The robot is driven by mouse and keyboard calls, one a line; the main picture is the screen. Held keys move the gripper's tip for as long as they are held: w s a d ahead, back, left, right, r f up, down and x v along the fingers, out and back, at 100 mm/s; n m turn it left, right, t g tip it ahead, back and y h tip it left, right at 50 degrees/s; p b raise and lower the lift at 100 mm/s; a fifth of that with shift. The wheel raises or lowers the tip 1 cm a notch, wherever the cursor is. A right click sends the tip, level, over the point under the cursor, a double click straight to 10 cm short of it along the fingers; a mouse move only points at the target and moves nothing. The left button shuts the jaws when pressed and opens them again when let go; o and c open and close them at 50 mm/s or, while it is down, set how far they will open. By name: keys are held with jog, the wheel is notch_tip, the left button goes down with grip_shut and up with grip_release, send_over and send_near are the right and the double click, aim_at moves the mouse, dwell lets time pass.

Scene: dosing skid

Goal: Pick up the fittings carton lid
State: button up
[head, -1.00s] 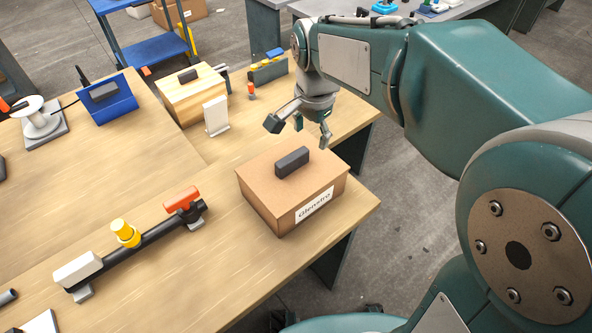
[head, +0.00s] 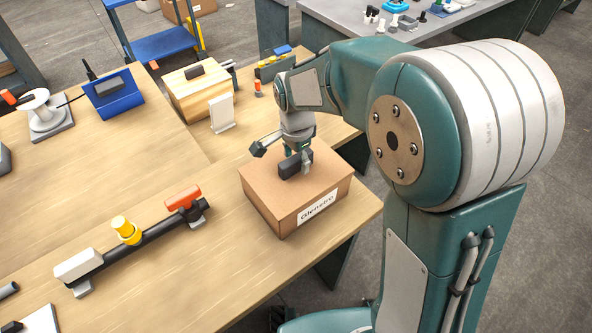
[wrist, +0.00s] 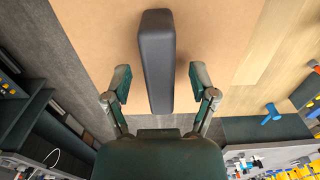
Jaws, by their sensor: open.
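The fittings carton is a brown box labelled "Glenstro" near the right edge of the wooden table in the head view. Its lid (head: 262,182) lies on top and has a dark block handle (head: 293,165). My gripper (head: 283,152) is open over the lid, close to the handle. In the wrist view the dark handle (wrist: 157,60) runs between the two open fingers of my gripper (wrist: 158,85), with a gap on each side. I cannot tell the exact height of the fingertips over the lid.
A dark pipe with a red-handled valve (head: 183,198) and yellow fitting lies at the front left. The tabletop left of the carton is clear.

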jog(key=shift+a+f, duration=0.1)
jog(key=shift+f, duration=0.75)
grip_shut()
